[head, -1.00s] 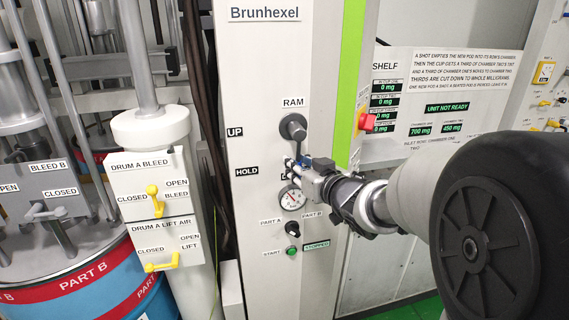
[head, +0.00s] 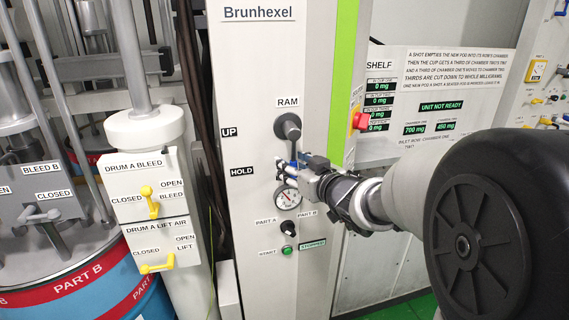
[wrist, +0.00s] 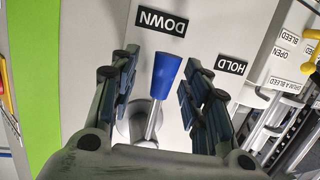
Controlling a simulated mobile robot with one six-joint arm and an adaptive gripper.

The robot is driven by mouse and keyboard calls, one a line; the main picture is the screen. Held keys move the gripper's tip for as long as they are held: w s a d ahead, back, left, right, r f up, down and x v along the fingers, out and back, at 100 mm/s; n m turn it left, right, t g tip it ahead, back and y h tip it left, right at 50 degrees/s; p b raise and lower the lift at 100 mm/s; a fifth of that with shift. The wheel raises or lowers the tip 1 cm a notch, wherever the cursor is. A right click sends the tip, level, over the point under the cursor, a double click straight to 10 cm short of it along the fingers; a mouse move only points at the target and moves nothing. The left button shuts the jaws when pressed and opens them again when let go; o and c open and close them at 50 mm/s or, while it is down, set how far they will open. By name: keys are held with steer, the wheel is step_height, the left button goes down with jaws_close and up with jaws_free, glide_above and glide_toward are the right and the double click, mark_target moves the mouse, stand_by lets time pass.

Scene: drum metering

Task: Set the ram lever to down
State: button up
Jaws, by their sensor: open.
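The ram lever (head: 291,150) hangs down from its dark round pivot under the RAM label on the white Brunhexel column. Its blue handle (wrist: 166,76) shows in the wrist view, pointing toward the DOWN label (wrist: 161,21). The HOLD label (wrist: 230,65) lies to the right there. My gripper (wrist: 160,75) is open, with one finger on each side of the blue handle and a visible gap on both sides. In the head view my gripper (head: 290,170) is at the lever's lower end and hides the handle and the DOWN label.
A pressure gauge (head: 287,197) sits just below my gripper, with a black selector knob (head: 288,228) and a green start button (head: 287,250) lower down. A red emergency button (head: 361,121) projects to the right. Yellow drum valve handles (head: 150,202) are at left.

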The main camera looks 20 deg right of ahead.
steer(key=v, duration=0.7)
steer(key=shift+s, duration=0.25)
steer(key=shift+d+r, duration=0.1)
steer(key=s+d+f+m+g+h, duration=0.25)
steer(key=s+g+h, duration=0.3)
steer(key=s, duration=0.55)
steer(key=s+a+f+g+y, duration=0.1)
steer(key=s+a+f, duration=0.3)
steer(key=s, duration=0.5)
steer(key=s+a+f+g+y, duration=0.1)
steer(key=s+a+f+g, duration=0.2)
steer(key=s, duration=0.6)
steer(key=shift+a+f+g, duration=0.4)
steer(key=shift+a+g, duration=0.35)
steer(key=shift+a, duration=0.35)
